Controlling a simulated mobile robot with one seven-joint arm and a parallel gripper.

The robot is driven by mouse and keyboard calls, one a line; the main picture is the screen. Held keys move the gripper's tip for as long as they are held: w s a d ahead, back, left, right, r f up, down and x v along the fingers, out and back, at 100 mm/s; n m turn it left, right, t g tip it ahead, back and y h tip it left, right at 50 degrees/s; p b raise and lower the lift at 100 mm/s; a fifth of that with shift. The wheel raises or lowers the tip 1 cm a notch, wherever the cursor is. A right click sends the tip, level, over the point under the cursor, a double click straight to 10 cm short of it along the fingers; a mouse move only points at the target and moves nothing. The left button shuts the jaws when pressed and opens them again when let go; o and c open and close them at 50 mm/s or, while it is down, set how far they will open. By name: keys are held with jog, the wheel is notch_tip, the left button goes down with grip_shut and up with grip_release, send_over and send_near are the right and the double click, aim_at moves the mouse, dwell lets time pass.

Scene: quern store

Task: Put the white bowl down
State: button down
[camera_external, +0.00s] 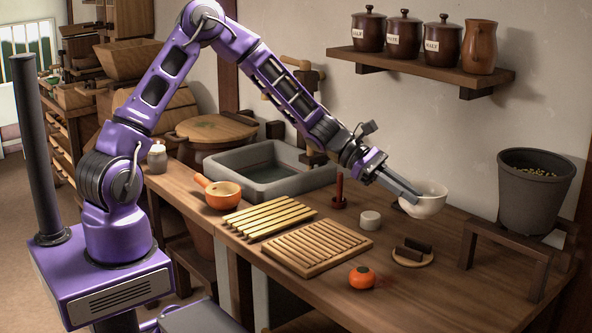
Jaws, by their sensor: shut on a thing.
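The white bowl (428,201) is at the right-centre of the view, over the back part of the wooden counter (350,303). My gripper (412,197) comes in from the upper left and is shut on the bowl's left rim. The bowl looks upright and appears held a little above the counter, though this one view does not show the gap clearly. The gripper's fingers hide part of the bowl's left side.
Slatted racks (318,247), an orange pan (222,194) and a stone sink (262,172) lie left. A grey bucket (533,192) stands on a stool at right.

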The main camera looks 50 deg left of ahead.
jog(key=s+d+m+g, duration=0.3)
jog(key=s+d+g, duration=0.1)
jog(key=s+d, duration=0.6)
jog(key=f, duration=0.1)
jog(key=f+p, duration=0.1)
jog(key=f, duration=0.1)
jog(key=w+f+p, duration=0.1)
jog(key=shift+d+f, duration=0.3)
jog(key=shift+m+t+p, duration=0.3)
jog(key=shift+p, duration=0.9)
jog(key=shift+p, duration=0.3)
notch_tip(320, 180, down, 10)
jog(key=shift+f+b, duration=0.2)
jog(key=shift+b, duration=0.25)
